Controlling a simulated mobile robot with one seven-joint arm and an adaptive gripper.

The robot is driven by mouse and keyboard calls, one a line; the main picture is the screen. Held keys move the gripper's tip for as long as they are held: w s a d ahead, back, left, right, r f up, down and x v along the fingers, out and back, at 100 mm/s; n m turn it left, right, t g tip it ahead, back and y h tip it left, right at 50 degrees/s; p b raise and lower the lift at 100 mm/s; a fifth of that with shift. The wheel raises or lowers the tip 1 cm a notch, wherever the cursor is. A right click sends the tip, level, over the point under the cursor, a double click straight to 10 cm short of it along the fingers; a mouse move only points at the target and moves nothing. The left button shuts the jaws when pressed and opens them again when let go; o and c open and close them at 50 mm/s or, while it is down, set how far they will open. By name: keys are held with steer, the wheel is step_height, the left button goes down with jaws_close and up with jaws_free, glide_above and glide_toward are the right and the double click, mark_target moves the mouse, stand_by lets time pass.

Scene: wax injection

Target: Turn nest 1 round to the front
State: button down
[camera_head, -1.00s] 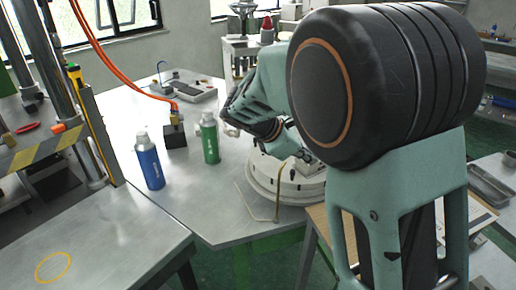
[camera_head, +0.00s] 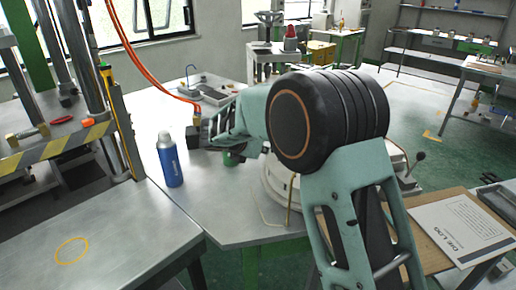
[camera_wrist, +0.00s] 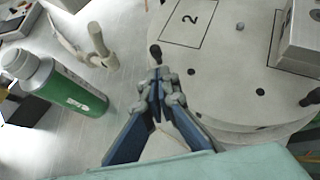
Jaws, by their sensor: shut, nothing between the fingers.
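A pale round turntable (camera_head: 272,185) stands on the bench, mostly behind my arm in the head view. Nest 1's mark is not readable in either view. A black knob (camera_wrist: 155,52) is at the turntable's edge, just beyond my gripper (camera_wrist: 158,76). The gripper is shut and empty; I cannot tell whether it touches the knob. Another black knob (camera_wrist: 312,97) is on the right rim.
A blue bottle (camera_head: 170,160) stands farther left on the bench. A beige bent-handled object (camera_wrist: 97,45) is beyond the green bottle. The front-left bench top (camera_head: 120,225) is mostly clear.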

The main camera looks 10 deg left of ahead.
steer(key=shift+x, duration=1.5)
